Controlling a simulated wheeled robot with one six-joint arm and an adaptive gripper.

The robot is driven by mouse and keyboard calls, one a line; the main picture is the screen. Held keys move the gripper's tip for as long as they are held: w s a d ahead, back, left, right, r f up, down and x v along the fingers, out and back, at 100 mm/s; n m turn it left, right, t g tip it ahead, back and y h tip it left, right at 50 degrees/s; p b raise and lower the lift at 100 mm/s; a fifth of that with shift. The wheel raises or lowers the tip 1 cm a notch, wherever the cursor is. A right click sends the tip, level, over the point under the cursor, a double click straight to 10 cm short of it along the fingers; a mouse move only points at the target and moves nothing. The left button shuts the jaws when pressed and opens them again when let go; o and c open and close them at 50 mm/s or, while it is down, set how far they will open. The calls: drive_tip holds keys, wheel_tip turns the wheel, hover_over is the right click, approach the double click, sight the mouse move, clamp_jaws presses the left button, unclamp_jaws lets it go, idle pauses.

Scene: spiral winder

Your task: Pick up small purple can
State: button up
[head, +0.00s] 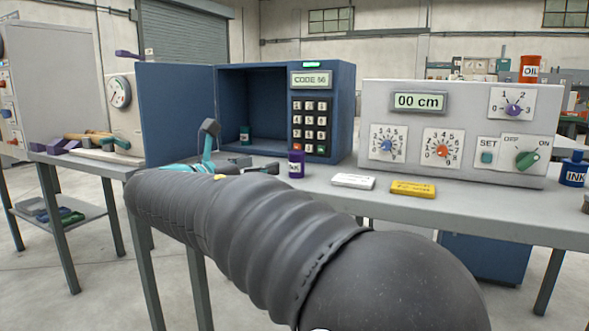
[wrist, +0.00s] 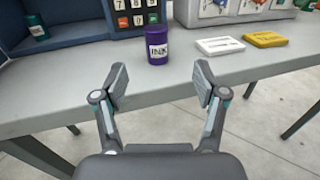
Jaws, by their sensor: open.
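The small purple can (head: 296,164), labelled INK, stands upright on the grey table (head: 473,211) in front of the blue safe. In the wrist view the purple can (wrist: 157,46) stands near the table's front edge, ahead of the gap between my fingers. My gripper (wrist: 161,82) is open and empty, with its fingers spread either side of that line and short of the can. In the head view my dark sleeved arm crosses the front, and my gripper shows only partly beyond it, to the left of the can.
The open blue safe (head: 336,87) with a keypad holds a teal can (head: 245,134). A white block (head: 353,181) and a yellow block (head: 413,189) lie right of the purple can. A grey control panel (head: 460,134) stands behind them. A blue ink bottle (head: 574,170) is far right.

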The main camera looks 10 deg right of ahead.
sight(291, 157)
drive_tip(key=x, duration=0.8)
drive_tip(key=shift+w+d+r, duration=0.1)
drive_tip(key=shift+w+r, duration=0.1)
drive_tip(key=shift+w, duration=0.05)
drive_tip(key=shift+f+b+x, duration=0.15)
drive_tip(key=shift+b+x, duration=0.05)
drive_tip(key=shift+x, duration=1.1)
drive_tip(key=shift+f+b+x, duration=0.1)
drive_tip(key=shift+b+x, duration=0.05)
drive_tip(key=shift+x, duration=1.15)
drive_tip(key=shift+w, duration=0.1)
drive_tip(key=c, duration=1.3)
